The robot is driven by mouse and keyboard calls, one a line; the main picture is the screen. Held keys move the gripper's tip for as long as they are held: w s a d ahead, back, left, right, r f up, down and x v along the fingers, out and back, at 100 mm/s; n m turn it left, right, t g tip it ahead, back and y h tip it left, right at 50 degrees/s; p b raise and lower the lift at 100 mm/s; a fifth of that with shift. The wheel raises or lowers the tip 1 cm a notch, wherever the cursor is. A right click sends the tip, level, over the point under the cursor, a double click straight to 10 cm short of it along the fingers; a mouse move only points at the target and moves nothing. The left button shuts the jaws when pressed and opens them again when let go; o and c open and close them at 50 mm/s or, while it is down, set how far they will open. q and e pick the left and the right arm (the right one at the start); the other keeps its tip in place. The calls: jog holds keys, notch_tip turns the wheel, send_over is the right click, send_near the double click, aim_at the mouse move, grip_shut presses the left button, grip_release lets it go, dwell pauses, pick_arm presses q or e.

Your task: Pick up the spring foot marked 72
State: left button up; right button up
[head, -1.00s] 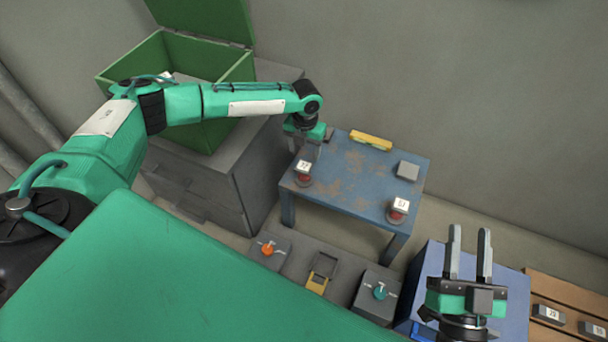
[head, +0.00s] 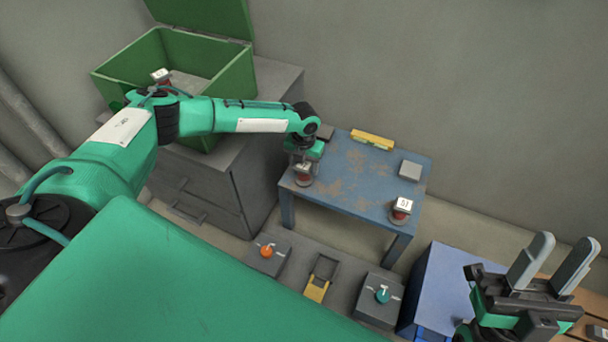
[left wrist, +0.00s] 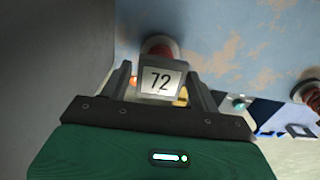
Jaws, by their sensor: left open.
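The spring foot marked 72 (left wrist: 161,82) stands at the left end of the blue table (head: 355,185). In the left wrist view its white label faces the camera and its red spring shows behind. In the head view its lower part (head: 304,180) shows under my left gripper (head: 303,163). My left gripper is open, with one finger on each side of the marked block in the left wrist view (left wrist: 160,88). I cannot tell whether the fingers touch it. My right gripper (head: 553,262) is open and empty at the lower right, away from the table.
Another labelled spring foot (head: 401,210) stands at the table's right end. A grey block (head: 410,170) and a yellow level (head: 372,140) lie on the table. A green open box (head: 222,98) sits on the grey cabinet. Switch boxes (head: 378,297) stand in front.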

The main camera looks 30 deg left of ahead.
pick_arm(q)
jog(key=shift+f, duration=0.5)
jog(key=c, duration=1.1)
jog(key=shift+o, duration=0.2)
jog(key=shift+r, duration=0.2)
